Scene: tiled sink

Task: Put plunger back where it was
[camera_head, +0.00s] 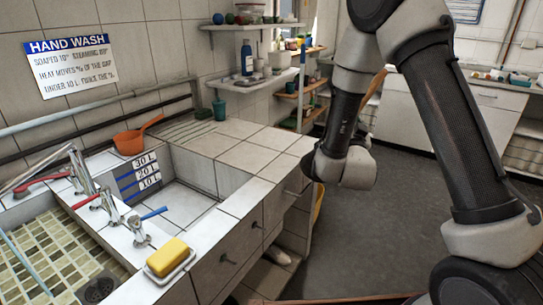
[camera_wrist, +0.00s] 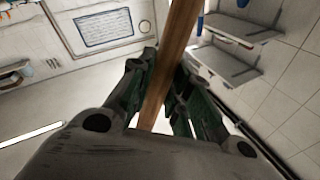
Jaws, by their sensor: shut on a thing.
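The plunger's wooden handle (camera_wrist: 178,40) runs between the fingers of my gripper (camera_wrist: 160,88) in the wrist view, slanting from the top edge down to the palm. My gripper is shut on this handle. The plunger's rubber cup does not show in either view. In the head view my arm reaches down to the right of the tiled sink, and its links hide the fingers there. The place where the plunger stood cannot be told from these frames.
Wall shelves (camera_head: 257,81) stand at the back. A yellow object (camera_head: 317,204) shows partly beside the counter. The grey floor (camera_head: 385,235) looks open.

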